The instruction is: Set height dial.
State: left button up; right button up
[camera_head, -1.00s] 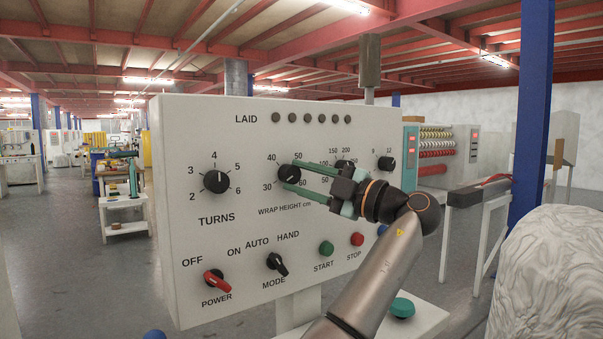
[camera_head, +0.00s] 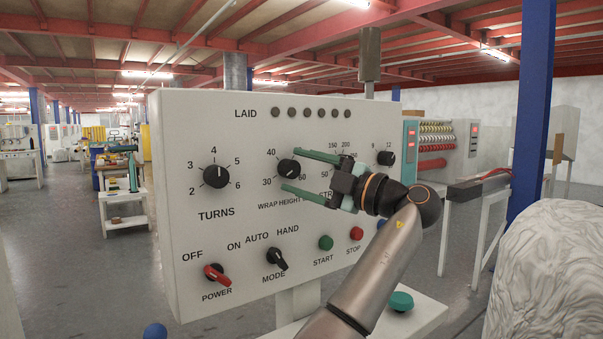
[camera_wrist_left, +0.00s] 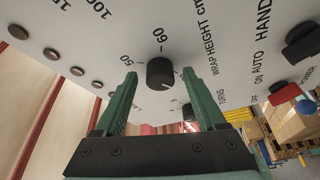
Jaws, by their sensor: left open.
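The wrap height dial (camera_head: 289,168) is a round black knob on the front of the pale control panel (camera_head: 185,130), with printed numbers around it. My left gripper (camera_head: 292,171) is open, with one green finger above the dial and one below it. In the left wrist view the dial (camera_wrist_left: 160,72) lies between and slightly beyond the fingertips, with a visible gap on each side. A small pale mark shows on the knob's edge, but I cannot tell its exact setting. The right gripper is not in view.
The turns dial (camera_head: 216,176) is left of the height dial. The red power switch (camera_head: 216,274), mode switch (camera_head: 277,259), green start button (camera_head: 326,242) and red stop button (camera_head: 356,233) sit below. My left arm partly covers the strip dial's area. Another dial (camera_head: 385,158) is farther right.

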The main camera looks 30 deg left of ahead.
pick_arm(q)
jog(key=d+f+p, duration=0.1)
jog(key=d+f, duration=0.1)
jog(key=d, duration=1)
jog(key=shift+s+d, duration=0.2)
